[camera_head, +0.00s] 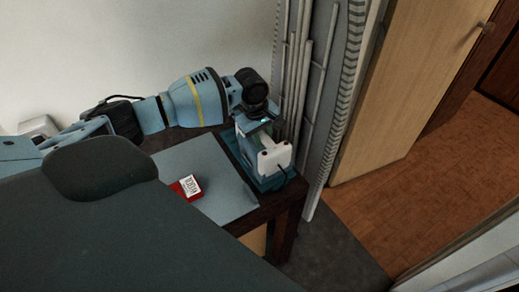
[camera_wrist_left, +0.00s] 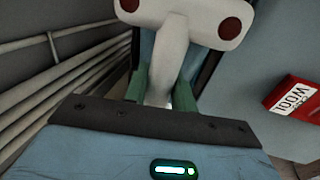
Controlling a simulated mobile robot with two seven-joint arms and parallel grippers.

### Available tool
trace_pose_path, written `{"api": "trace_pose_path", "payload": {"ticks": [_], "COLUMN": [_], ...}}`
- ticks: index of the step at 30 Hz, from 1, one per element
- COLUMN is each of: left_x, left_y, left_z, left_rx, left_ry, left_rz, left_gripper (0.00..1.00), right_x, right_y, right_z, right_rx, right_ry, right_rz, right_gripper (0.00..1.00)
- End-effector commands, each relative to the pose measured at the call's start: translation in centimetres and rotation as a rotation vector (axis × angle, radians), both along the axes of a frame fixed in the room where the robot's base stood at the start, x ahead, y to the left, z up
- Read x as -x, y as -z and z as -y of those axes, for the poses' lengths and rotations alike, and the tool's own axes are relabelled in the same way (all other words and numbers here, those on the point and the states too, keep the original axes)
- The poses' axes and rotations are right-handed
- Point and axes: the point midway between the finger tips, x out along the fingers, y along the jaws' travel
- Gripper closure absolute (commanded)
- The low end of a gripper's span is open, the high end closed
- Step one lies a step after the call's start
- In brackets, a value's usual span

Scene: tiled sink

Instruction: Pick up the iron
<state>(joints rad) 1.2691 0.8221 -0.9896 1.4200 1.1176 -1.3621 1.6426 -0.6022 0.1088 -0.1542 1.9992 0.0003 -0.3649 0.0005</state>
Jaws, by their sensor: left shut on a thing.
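The iron (camera_head: 275,160) has a white body and handle with dark red round caps and a teal lower part. It is at the right end of the dark wooden table, next to the grey mat. My left gripper (camera_head: 261,140) reaches down over it from behind. In the left wrist view, the green fingers of my left gripper (camera_wrist_left: 160,90) are shut on the white stem of the iron's handle (camera_wrist_left: 185,20). The fingers hide part of the stem. I cannot tell whether the iron is touching the table. My right gripper is not in view.
A small red box with a white label (camera_head: 187,188) lies on the grey mat (camera_head: 222,190); it also shows in the left wrist view (camera_wrist_left: 292,98). A grey drying rack with rods (camera_head: 300,90) stands close behind the iron. A wooden door (camera_head: 410,90) is to the right.

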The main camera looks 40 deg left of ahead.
Motion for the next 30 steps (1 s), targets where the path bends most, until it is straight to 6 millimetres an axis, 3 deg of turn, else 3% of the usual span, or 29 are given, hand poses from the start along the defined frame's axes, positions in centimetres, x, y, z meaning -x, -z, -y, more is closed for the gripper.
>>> {"api": "trace_pose_path", "payload": {"ticks": [2, 13, 23, 30], "left_x": [0.0, -0.2, -0.3, 2.4], "left_y": [0.0, -0.8, -4.3, -4.4], "left_z": [0.0, 0.0, 0.0, 1.2], "left_rx": [0.0, 0.003, 0.003, 0.002], "left_ry": [0.0, 0.0, 0.0, 0.003], "left_rz": [0.0, 0.01, 0.012, 0.01], "left_gripper": [1.0, 1.0, 1.0, 1.0], "right_x": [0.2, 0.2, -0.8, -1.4], "right_y": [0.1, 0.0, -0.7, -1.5], "right_z": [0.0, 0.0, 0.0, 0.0], "right_rx": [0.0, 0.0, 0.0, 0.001], "right_ry": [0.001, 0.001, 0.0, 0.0], "right_rz": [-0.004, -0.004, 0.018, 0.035], "right_gripper": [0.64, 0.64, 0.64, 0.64]}}
